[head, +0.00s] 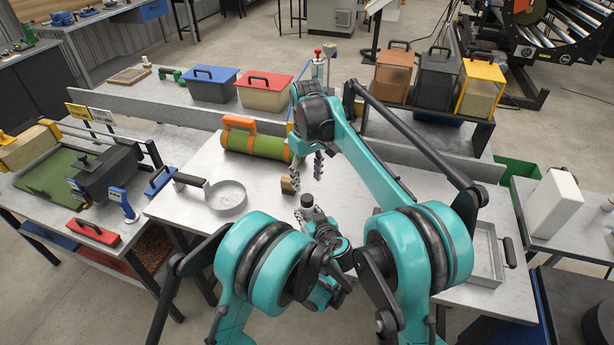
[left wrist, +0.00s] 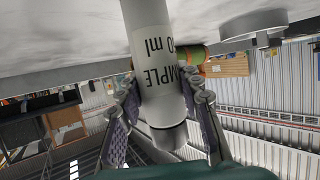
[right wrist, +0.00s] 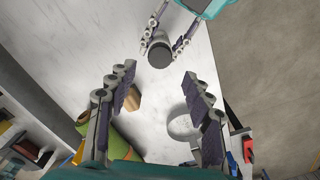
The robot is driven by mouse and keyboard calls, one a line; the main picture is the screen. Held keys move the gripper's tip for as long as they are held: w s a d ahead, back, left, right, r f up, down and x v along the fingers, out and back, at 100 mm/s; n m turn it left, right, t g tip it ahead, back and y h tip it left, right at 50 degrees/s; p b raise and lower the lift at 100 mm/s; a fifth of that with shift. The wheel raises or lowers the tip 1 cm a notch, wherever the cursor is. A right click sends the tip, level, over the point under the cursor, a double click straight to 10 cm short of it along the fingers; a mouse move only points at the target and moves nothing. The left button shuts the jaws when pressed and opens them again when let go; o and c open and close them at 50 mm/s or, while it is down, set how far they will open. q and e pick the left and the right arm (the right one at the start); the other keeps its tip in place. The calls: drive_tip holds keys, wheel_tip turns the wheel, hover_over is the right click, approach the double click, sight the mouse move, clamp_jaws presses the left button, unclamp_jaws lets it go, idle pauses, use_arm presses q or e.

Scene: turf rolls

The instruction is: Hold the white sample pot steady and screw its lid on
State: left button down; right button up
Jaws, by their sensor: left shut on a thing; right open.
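The white sample pot (left wrist: 158,80) stands between the fingers of my left gripper (head: 307,214), which is shut on its sides. Its printed label shows upside down in the left wrist view. The pot's dark round top (head: 307,200) shows as a dark disc (right wrist: 159,54) in the right wrist view. It looks like the lid resting on the pot; I cannot tell how tightly it sits. My right gripper (right wrist: 158,78) is open and empty, pointing down above and a little behind the pot in the head view, apart from it.
A small wooden block (head: 288,186) stands on the table close to the pot. A green roll with orange ends (head: 255,145) lies behind, and a round pan (head: 226,197) lies at left. A metal tray (head: 487,255) is at right. The tabletop right of the pot looks clear.

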sight(307, 198)
drive_tip(key=shift+r+n, duration=0.1)
drive_tip(key=shift+n, duration=1.2)
drive_tip(key=shift+f, duration=4.05)
clamp_jaws()
drive_tip(key=shift+m, duration=1)
drive_tip(key=shift+o, duration=0.7)
unclamp_jaws()
